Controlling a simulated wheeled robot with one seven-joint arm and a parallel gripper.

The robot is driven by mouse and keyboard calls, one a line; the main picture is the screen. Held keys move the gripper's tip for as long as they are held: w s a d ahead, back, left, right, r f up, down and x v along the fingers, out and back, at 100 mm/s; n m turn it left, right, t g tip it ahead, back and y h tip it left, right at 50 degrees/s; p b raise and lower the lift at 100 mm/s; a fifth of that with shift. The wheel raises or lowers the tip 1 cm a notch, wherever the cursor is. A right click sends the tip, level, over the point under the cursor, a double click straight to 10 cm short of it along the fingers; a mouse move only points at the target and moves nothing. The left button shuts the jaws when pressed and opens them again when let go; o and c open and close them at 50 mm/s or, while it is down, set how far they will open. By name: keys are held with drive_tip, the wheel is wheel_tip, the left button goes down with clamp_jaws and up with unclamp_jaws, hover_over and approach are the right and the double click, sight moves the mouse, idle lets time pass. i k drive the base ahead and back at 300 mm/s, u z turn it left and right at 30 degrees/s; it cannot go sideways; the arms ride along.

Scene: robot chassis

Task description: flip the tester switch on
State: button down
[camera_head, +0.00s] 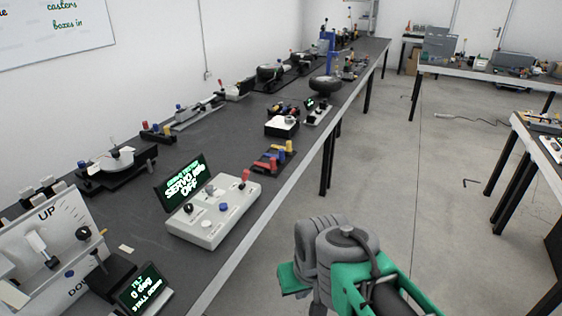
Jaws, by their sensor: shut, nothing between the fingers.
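The servo tester is a white box (215,228) on the long dark bench, in the left-middle of the head view. Its tilted black screen (184,183) shows green and white text that includes "SERVO" and "OFF". A small red-capped lever (245,176) stands up at the box's far right corner; it looks like the switch. The box top also has a black knob (188,208), a blue knob (223,207) and small white parts. My grey and green arm is at the bottom, right of the bench edge and apart from the tester. Its fingers do not show.
Blue, red and yellow blocks (272,160) stand just beyond the tester. A panel marked "UP" (52,240) and a tilt display (143,287) stand nearer at left. Open grey floor (400,190) lies right of the bench.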

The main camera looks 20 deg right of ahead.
sight(246, 172)
drive_tip(key=u, duration=0.3)
drive_tip(key=i, duration=1.1)
drive_tip(key=u, duration=0.75)
